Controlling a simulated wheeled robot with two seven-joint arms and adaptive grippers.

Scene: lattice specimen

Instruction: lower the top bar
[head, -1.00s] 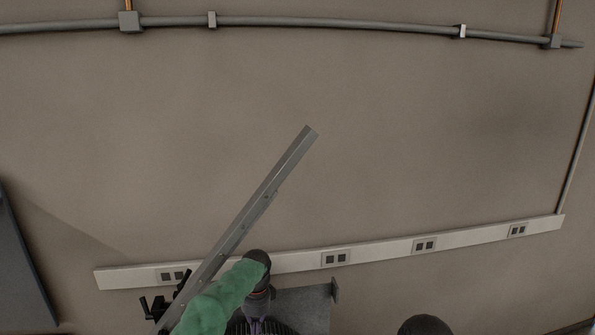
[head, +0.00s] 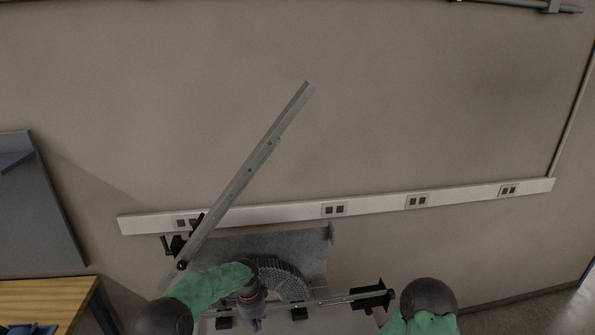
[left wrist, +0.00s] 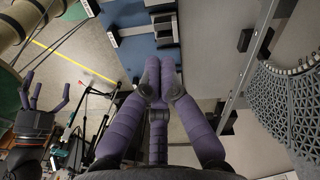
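The top bar (head: 248,172) is a grey metal bar. It stands raised and tilted, its low end at the left by black fittings (head: 178,246) and its free end up to the right. The arched grey lattice specimen (head: 285,280) stands below and right of it, and shows at the right edge of the left wrist view (left wrist: 292,105). My left gripper (head: 257,318) is in front of the specimen, apart from the bar's free end. Its purple fingers (left wrist: 160,82) come together, with nothing visible between them. My right gripper (left wrist: 46,98) has spread, empty fingers.
A thin horizontal rail (head: 340,298) with a black clamp (head: 372,296) lies at the specimen's right. A grey plate (head: 285,247) stands behind the specimen. A wooden table (head: 40,300) is at the lower left. The wall area around the bar's free end is clear.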

